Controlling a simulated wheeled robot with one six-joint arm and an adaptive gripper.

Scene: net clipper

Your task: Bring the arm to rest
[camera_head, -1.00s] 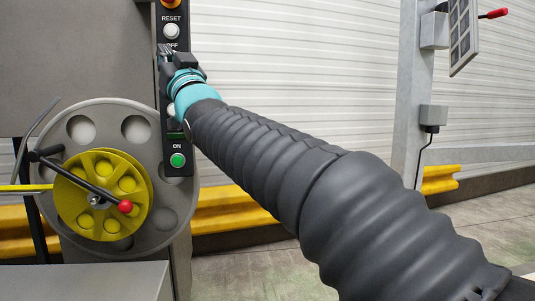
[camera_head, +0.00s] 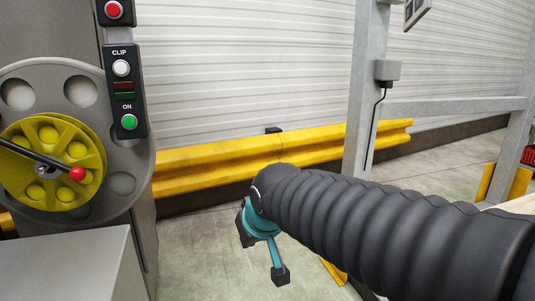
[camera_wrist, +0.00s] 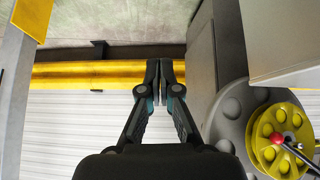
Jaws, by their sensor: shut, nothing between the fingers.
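My gripper (camera_wrist: 162,75) shows in the wrist view with its two black fingers together and nothing between them. In the head view, my dark ribbed arm (camera_head: 385,225) reaches in from the lower right and bends down at its far end. The teal wrist part (camera_head: 262,220) hangs there over the floor, clear of the machine.
A grey machine with a control panel (camera_head: 124,88) and a yellow reel (camera_head: 75,150) stands at left. A yellow barrier (camera_head: 215,165) runs along the corrugated wall (camera_head: 240,70). A grey post (camera_head: 365,100) stands behind my arm. Floor at centre is free.

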